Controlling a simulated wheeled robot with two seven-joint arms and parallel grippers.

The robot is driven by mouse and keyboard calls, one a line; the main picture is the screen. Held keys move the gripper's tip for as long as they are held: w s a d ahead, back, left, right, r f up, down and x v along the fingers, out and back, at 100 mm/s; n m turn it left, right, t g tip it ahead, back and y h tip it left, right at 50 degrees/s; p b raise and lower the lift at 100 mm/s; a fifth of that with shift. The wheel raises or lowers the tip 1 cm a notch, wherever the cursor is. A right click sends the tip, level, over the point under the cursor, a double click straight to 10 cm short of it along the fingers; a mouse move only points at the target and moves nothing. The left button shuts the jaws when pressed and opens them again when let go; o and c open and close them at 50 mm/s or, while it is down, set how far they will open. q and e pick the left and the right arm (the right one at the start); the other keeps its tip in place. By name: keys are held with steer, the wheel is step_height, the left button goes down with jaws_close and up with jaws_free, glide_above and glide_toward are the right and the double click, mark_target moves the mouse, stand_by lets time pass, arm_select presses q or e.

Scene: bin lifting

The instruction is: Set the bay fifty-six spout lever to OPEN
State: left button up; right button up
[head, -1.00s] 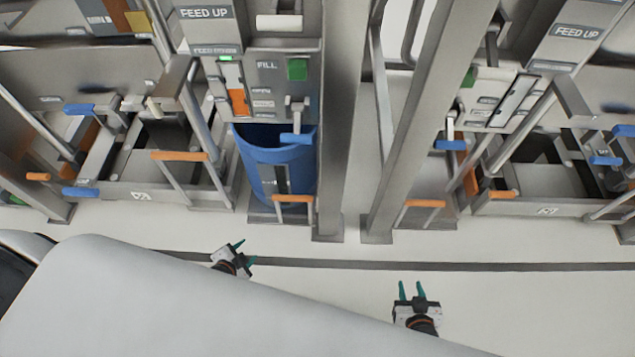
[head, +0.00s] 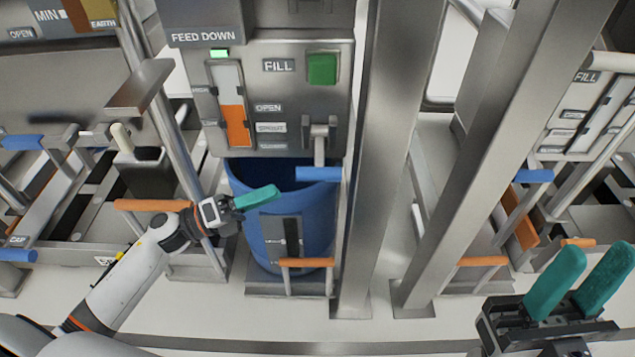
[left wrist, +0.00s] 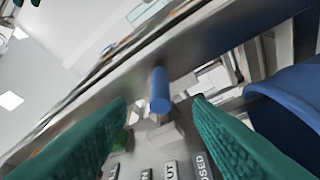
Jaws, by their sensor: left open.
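The spout lever (head: 318,151) has a blue handle (head: 318,174) and hangs down from the grey panel (head: 290,105), beside the labels OPEN and SPOUT. In the left wrist view the blue handle (left wrist: 159,92) shows ahead, between the two green fingers in the picture; a label there reads CLOSED. My left gripper (head: 270,197) is open and empty, in front of the blue bin, left of and a little below the handle, apart from it. My right gripper (head: 592,278) is open and empty at the lower right. No bay number is readable.
A blue bin (head: 305,215) stands under the panel, with an orange-handled bar (head: 306,263) in front. A grey post (head: 385,150) rises just right of the lever. A slanted rail (head: 160,110) and another orange handle (head: 152,205) are near my left arm.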

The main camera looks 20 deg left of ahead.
mark_target(319, 174)
arm_select(q)
steer(key=x, duration=1.1)
steer(key=shift+b, duration=0.4)
steer(key=shift+c, duration=0.2)
jaws_close()
